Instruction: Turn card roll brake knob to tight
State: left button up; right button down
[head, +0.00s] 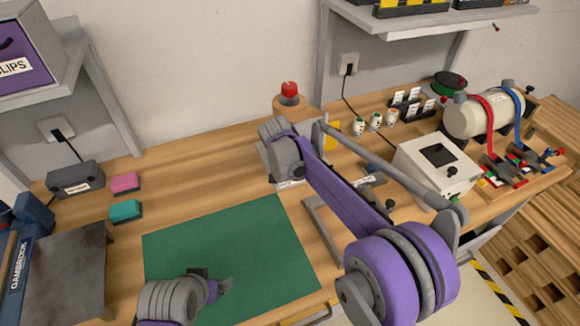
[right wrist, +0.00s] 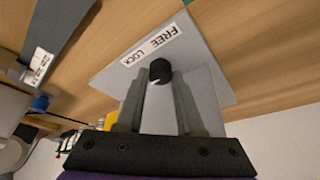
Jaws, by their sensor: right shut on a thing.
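In the right wrist view a small black knob (right wrist: 160,69) sits on a light grey plate (right wrist: 205,75) with a white label (right wrist: 152,44) reading FREE and LOCK. A small pale mark shows at the knob's lower edge. My right gripper (right wrist: 160,84) is shut on this knob, one finger on each side. In the head view my right wrist (head: 283,150) is over a grey box at the back of the bench; its fingers and the knob are hidden there. No card roll or word "tight" is readable. My left gripper (head: 222,286) is above the green mat (head: 240,240); its opening is unclear.
To the right are a white box (head: 437,168), small jars (head: 375,120) and a cream cylinder (head: 483,115) with straps. Pink and teal blocks (head: 125,211) lie left. The mat is mostly clear.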

pick_arm(q)
jog(key=shift+w+r+p, duration=0.3)
jog(key=shift+r+p, duration=0.25)
jog(key=shift+r, duration=0.3)
pick_arm(e)
jog(key=m+h, duration=0.1)
jog(key=m, duration=0.2)
jog(key=m+g+h, duration=0.1)
jog(key=m, duration=0.2)
jog(key=shift+w+a, duration=0.1)
jog(key=shift+a, duration=0.05)
jog(key=shift+m, duration=0.3)
jog(key=c, duration=0.5)
grip_release()
jog(key=shift+c, duration=0.2)
pick_arm(q)
jog(key=shift+f, duration=0.1)
